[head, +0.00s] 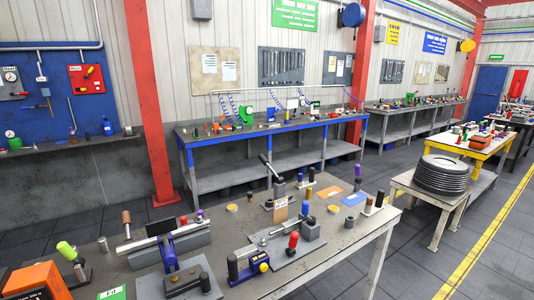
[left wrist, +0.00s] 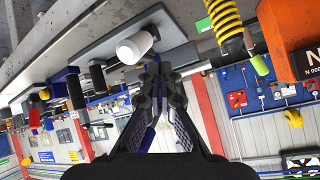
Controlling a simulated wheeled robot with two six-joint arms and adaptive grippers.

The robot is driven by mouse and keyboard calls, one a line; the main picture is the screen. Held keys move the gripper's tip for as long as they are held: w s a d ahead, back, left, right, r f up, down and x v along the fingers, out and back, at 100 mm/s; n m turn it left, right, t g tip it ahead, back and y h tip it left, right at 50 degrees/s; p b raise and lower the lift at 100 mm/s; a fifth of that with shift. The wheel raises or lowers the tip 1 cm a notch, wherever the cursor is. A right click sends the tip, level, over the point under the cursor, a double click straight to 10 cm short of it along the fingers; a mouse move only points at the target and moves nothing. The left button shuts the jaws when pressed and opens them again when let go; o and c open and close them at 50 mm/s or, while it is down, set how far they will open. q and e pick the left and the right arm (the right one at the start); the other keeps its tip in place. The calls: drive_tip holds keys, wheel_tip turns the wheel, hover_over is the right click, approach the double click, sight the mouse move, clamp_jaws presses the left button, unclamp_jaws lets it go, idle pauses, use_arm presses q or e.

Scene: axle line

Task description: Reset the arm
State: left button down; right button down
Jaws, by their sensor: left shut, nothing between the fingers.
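My left gripper (left wrist: 155,75) shows in the left wrist view, its dark fingers together with nothing held between them. The left wrist picture is turned over, with the workbench at the top. A white rounded handle or knob (left wrist: 135,47) on a grey plate lies close to the fingertips in the picture; I cannot tell whether they touch. Neither gripper shows in the head view, and my right gripper is in no view.
In the head view a workbench (head: 340,252) holds clamps, colored-handled tools and an orange box (head: 35,280). The box (left wrist: 285,30) and a yellow coil (left wrist: 226,20) show beside my fingers in the wrist view. Dark discs (head: 441,174) are stacked at right. A red post (head: 150,110) stands behind.

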use_arm(q)
drive_tip(key=s+d+f+m+g+h, duration=0.1)
drive_tip(key=s+d+f+g, duration=0.25)
drive_tip(key=s, duration=0.25)
drive_tip(key=s+d+f+g+h, duration=0.2)
drive_tip(key=s+d+f+g, duration=0.15)
drive_tip(key=s, duration=0.25)
wheel_tip(320, 180, down, 27)
drive_tip(key=s+a+b, duration=0.2)
drive_tip(key=s, duration=0.1)
drive_tip(key=s+f+g, duration=0.1)
drive_tip(key=s+f, duration=1.6)
drive_tip(key=s, duration=0.1)
drive_tip(key=shift+a+f+g, duration=0.3)
drive_tip(key=shift+a+f, duration=0.05)
drive_tip(key=shift+a, duration=0.1)
drive_tip(key=shift+s, duration=0.1)
drive_tip(key=shift+n+b, duration=0.3)
